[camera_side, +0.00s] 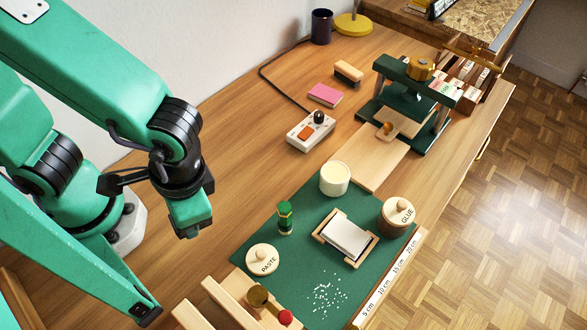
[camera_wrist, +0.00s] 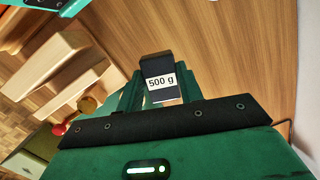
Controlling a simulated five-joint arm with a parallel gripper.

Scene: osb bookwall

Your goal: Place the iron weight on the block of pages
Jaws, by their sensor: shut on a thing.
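The iron weight (camera_wrist: 157,72) is a dark block with a white "500 g" label. In the wrist view it sits between the green fingers of my gripper (camera_wrist: 155,88), which is shut on it. In the side view my gripper (camera_side: 191,220) hangs above the wooden bench, left of the green mat; I cannot make out the weight there. The block of pages (camera_side: 348,236) is a white stack lying in a pale wooden cradle (camera_side: 328,244) on the green mat (camera_side: 262,231). Its top looks bare. The gripper is well to the left of it and apart from it.
A glue pot (camera_side: 397,214), a cream pot (camera_side: 335,179), a green bottle-like item (camera_side: 285,217) and a paste lid (camera_side: 262,260) surround the pages. A ruler (camera_side: 388,279) lies along the mat's right edge. A green press (camera_side: 408,98) stands behind. Wooden bars (camera_side: 232,302) are in front.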

